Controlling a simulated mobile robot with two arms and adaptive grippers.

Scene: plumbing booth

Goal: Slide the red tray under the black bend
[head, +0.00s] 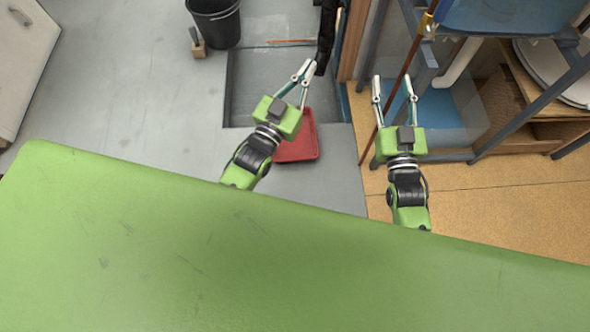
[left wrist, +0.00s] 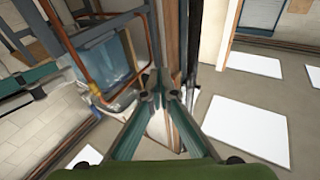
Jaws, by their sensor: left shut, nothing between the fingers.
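The red tray (head: 305,143) lies on the grey floor in the head view, partly hidden by my left gripper and wrist. The black bend (head: 325,42) is at the top centre, at the lower part of a dark upright pipe, beyond the tray. My left gripper (head: 308,68) is shut and empty, its fingertips close beside the bend's lower end; I cannot tell if they touch. The left wrist view shows its fingers (left wrist: 154,78) meeting in front of dark uprights; the tray is not visible there. My right gripper (head: 393,79) is open and empty, right of the bend.
A recessed grey patch (head: 255,85) lies left of the bend. A black bucket (head: 215,22) and a small wooden block with a dark top (head: 198,48) stand further left. A copper pipe (head: 400,80) and grey metal frame (head: 520,115) are near my right gripper. Open floor lies left.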

